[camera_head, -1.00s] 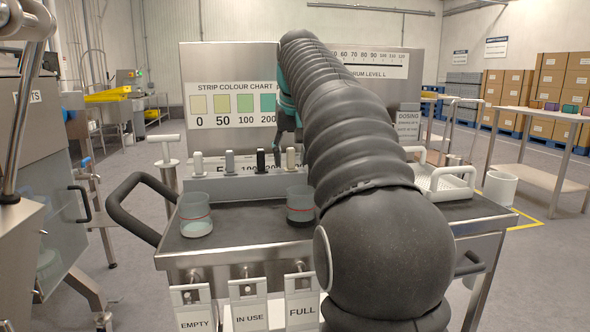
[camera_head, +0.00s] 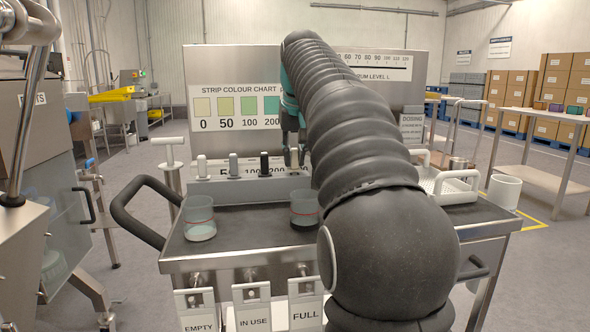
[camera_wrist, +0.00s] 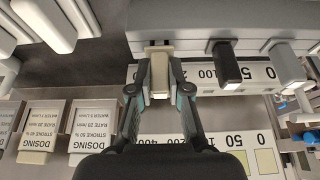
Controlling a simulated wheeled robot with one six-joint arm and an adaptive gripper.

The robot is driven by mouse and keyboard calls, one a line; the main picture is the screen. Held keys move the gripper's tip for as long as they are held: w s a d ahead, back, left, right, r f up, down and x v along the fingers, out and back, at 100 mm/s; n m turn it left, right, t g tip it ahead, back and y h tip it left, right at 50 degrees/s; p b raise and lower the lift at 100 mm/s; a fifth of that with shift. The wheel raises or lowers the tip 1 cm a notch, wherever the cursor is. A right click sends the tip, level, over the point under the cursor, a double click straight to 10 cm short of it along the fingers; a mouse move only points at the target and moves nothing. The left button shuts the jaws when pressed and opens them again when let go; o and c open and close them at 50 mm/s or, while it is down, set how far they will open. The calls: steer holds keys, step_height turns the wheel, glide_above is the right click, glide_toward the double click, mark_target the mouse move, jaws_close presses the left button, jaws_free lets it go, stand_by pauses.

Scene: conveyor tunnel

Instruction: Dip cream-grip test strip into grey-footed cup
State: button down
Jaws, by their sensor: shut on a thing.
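The cream-grip test strip (camera_wrist: 159,75) stands in the strip rack (camera_head: 234,190), at the right end of the visible row. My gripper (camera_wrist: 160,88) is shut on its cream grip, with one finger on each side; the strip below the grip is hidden. In the head view, my gripper (camera_head: 295,158) is at the rack, partly behind my arm. Two clear cups with red lines stand on the cart top in front of the rack. The left cup (camera_head: 199,214) has a pale base. The right cup (camera_head: 304,206) has a dark base, close beside my arm.
White, grey and black grips (camera_head: 265,164) stand left of the cream one. The strip colour chart panel (camera_head: 235,80) rises behind. A white tray (camera_head: 455,188) is at the right. EMPTY, IN USE and FULL tags (camera_head: 251,310) hang at the front.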

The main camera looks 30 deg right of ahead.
steer(key=shift+r+p, duration=1.1)
steer(key=shift+r, duration=0.1)
steer(key=shift+r+p, duration=0.9)
steer(key=shift+r, duration=1.3)
steer(key=shift+d, duration=0.1)
